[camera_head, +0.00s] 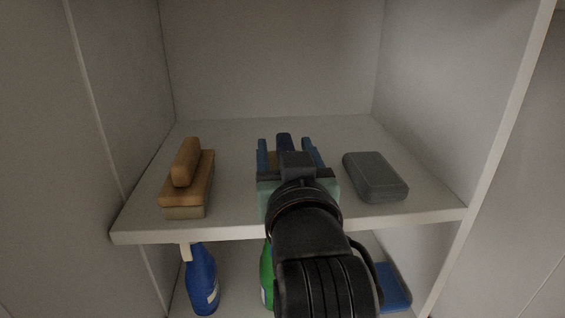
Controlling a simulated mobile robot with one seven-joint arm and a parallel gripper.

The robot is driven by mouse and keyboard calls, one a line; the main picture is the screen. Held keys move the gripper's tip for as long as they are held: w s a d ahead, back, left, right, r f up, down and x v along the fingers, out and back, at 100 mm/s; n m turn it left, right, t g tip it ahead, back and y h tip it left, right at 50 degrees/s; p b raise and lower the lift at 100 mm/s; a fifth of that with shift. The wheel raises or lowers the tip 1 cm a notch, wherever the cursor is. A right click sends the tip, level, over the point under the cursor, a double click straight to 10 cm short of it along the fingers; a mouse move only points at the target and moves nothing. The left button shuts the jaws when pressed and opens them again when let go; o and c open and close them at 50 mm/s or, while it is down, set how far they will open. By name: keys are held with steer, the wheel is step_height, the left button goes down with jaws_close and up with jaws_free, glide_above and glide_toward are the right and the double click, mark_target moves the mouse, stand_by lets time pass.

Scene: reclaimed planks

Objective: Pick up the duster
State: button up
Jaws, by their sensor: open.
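My gripper (285,145) reaches over the middle of the upper shelf, seen from behind, with its two blue fingers apart. A dark blue piece (284,141) shows between the fingers, with a bit of brown beside the left finger. It may be part of the duster, but my gripper and wrist hide most of it. I cannot tell whether the fingers touch it. No other thing in view is clearly the duster.
A wooden brush-like block (187,184) stands left on the shelf (235,232); a grey rounded block (375,177) lies right. Cabinet walls close both sides. Below are a blue spray bottle (202,280), a green bottle (266,274) and a blue item (393,288). The shelf's back is clear.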

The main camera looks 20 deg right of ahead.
mark_target(287, 146)
steer(key=shift+s+a+r, duration=0.15)
steer(key=shift+s+r, duration=0.1)
steer(key=shift+s, duration=0.25)
steer(key=shift+s+r, duration=0.1)
steer(key=shift+s, duration=0.1)
steer(key=shift+c, duration=1.2)
steer(key=shift+w+f, duration=0.2)
steer(key=shift+w, duration=0.1)
steer(key=c, duration=0.7)
steer(key=shift+s, duration=0.1)
jaws_close()
steer(key=shift+r, duration=0.15)
step_height(287, 146, up, 10)
steer(key=shift+f+b, duration=0.1)
steer(key=shift+b, duration=0.75)
